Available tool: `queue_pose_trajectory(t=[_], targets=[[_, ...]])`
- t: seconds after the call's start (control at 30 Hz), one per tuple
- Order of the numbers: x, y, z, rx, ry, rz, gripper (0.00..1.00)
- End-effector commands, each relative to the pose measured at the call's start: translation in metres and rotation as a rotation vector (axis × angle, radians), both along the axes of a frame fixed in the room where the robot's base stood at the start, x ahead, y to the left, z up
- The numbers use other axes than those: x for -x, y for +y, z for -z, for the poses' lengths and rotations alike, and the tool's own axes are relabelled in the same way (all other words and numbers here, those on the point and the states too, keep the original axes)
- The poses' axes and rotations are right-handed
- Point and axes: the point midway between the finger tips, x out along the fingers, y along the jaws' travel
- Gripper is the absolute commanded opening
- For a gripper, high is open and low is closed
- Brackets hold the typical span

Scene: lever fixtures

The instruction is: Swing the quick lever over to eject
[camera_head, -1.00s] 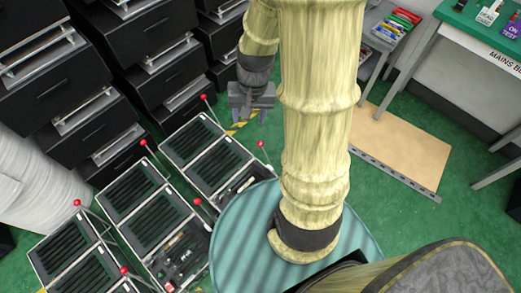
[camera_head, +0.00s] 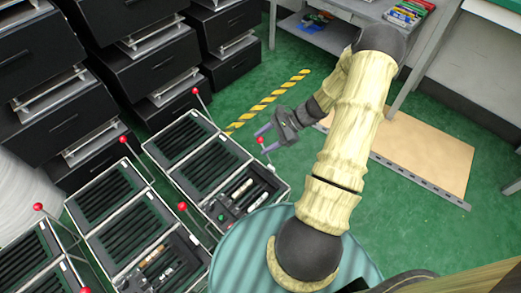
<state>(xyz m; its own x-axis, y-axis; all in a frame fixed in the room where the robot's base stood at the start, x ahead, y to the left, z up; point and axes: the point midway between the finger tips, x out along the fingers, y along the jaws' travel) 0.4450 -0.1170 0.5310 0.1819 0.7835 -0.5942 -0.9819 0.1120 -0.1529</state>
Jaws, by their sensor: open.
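Several black lever fixtures with pale rims stand on the floor at left, each with a thin lever tipped by a red knob. No label is readable, so I cannot tell which is the quick lever. My gripper (camera_head: 264,141) is open, pointing left, with its two fingers around or just beside the red knob (camera_head: 260,139) of the right-hand lever. I cannot tell whether they touch. That lever leans over the fixture (camera_head: 282,189) holding small parts. Other red knobs are at the back (camera_head: 195,90), in the middle (camera_head: 182,206) and at left (camera_head: 123,139).
Black drawer cabinets (camera_head: 150,60) line the back left. A yellow-black floor stripe (camera_head: 268,100) runs behind my gripper. A tan board (camera_head: 425,155) lies on the green floor at right, by a grey bench (camera_head: 350,12). Open floor lies between.

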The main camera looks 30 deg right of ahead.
Motion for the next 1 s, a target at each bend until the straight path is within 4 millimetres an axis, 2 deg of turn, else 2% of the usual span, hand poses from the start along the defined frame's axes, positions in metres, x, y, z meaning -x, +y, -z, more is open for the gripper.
queue_pose_trajectory(t=[0.03,0.27,0.5,0.6,0.7,0.77,1.0], targets=[[-0.003,-0.008,0.036,-0.053,0.009,0.065,0.52],[-0.018,-0.047,0.117,-0.287,0.018,0.345,0.52],[-0.025,-0.101,0.200,-0.541,-0.013,0.640,0.52],[-0.024,-0.125,0.230,-0.640,-0.035,0.753,0.52],[-0.022,-0.144,0.248,-0.709,-0.057,0.835,0.52],[-0.020,-0.152,0.253,-0.735,-0.066,0.867,0.52],[-0.019,-0.158,0.253,-0.755,-0.073,0.890,0.52]])
